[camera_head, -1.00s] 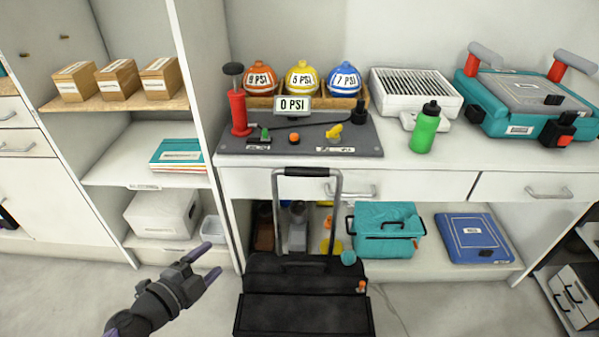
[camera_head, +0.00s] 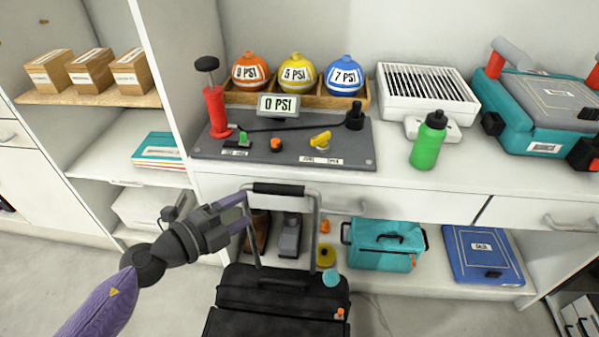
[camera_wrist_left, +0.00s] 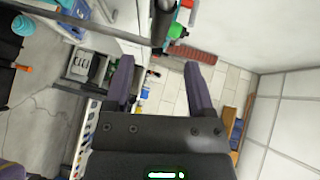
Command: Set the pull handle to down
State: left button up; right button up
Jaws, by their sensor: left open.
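The pull handle (camera_head: 279,189) is raised, standing upright from the black suitcase (camera_head: 281,287) with its two grey bars and black top grip. My left gripper (camera_head: 246,210) is open and empty, with its purple fingers at the left bar of the handle, just below the grip. I cannot tell whether they touch it. In the left wrist view the handle's grey bar (camera_wrist_left: 100,30) crosses the top of the picture, beyond the open fingers of my left gripper (camera_wrist_left: 158,66). My right gripper is out of view.
Behind the handle stands a white counter with a grey pump board (camera_head: 300,150) and a green bottle (camera_head: 429,141). Below it, a teal case (camera_head: 385,243) and a blue case (camera_head: 482,255) lie on the low shelf. Open shelving with boxes (camera_head: 92,71) is at left.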

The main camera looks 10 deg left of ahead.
aim_at(271, 194)
pick_arm(q)
jog(key=b+x, duration=0.2)
jog(key=x, duration=0.6)
jog(key=shift+w+d+f+b, duration=0.1)
jog(key=shift+w+f+b, duration=0.1)
jog(key=shift+w+b, duration=0.15)
jog(key=shift+w+d, duration=0.4)
jog(key=shift+r, duration=0.1)
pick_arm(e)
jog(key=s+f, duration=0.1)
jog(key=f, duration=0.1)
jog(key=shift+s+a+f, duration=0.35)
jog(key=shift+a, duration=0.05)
pick_arm(q)
jog(key=shift+c, duration=0.2)
grip_shut()
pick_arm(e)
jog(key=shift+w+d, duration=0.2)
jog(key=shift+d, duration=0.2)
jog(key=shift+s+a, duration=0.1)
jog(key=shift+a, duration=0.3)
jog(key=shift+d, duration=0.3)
